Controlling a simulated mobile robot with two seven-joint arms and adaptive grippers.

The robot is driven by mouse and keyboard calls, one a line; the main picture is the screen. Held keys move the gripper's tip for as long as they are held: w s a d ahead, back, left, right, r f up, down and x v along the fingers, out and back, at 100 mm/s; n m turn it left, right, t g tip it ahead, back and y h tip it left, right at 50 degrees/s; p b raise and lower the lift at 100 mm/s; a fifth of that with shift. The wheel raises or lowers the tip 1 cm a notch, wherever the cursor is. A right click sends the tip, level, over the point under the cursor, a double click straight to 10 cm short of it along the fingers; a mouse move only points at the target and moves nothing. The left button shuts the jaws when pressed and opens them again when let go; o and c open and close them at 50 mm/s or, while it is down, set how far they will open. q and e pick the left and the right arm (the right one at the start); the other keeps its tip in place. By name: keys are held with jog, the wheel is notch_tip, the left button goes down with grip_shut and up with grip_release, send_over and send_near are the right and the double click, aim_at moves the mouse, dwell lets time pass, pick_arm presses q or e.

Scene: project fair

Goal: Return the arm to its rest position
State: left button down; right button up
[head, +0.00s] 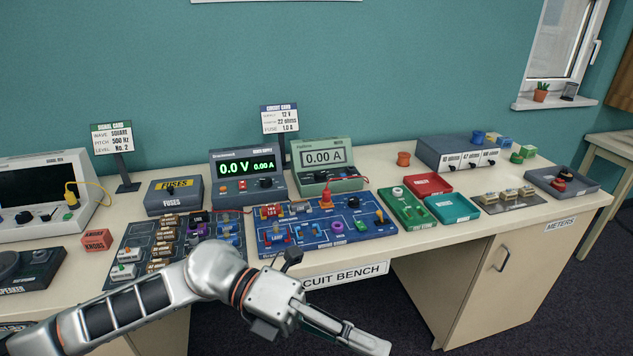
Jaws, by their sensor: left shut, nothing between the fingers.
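My left arm (130,303) comes in from the lower left and reaches across the front of the bench. My left gripper (382,343) is shut and empty. It is in front of the bench's front edge, below the blue circuit board (330,232), and touches nothing that I can see. The arm hides part of the dark component board (128,252) and part of the circuit bench label (345,276). My right gripper is not in view.
The bench (500,222) holds a power supply (247,177), a meter (327,163), a fuses box (172,195), green (408,207) and teal (452,207) boxes, and a grey tray (588,186). Open floor (580,290) lies at the right.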

pick_arm(q)
jog(key=w+r+n+t+h, duration=0.4)
jog(key=w+n+t+h, duration=0.35)
jog(key=n, duration=0.35)
jog(key=w+a+f+n+t+y, duration=0.85)
jog(key=f+n+t, duration=0.25)
jog(key=n+t, duration=0.45)
jog(key=s+a+f+n+g+y, duration=0.1)
jog(key=a+f+n+y, duration=0.35)
jog(key=f, duration=0.35)
jog(key=s+a+f+n+y, duration=0.1)
jog(key=a+f+n+y, duration=0.25)
jog(key=a+f, duration=0.3)
jog(key=s+a+f+n+g+y, duration=0.1)
jog(key=s+a+f+n+g, duration=0.1)
jog(key=s+f, duration=0.4)
jog(key=s+a+f+n+g+y, duration=0.2)
jog(key=s+a+f, duration=0.3)
jog(key=f, duration=0.5)
jog(key=shift+s+a+n+g, duration=0.3)
jog(key=shift+s+n+g, duration=0.1)
jog(key=shift+s+n, duration=0.2)
jog(key=shift+w, duration=0.1)
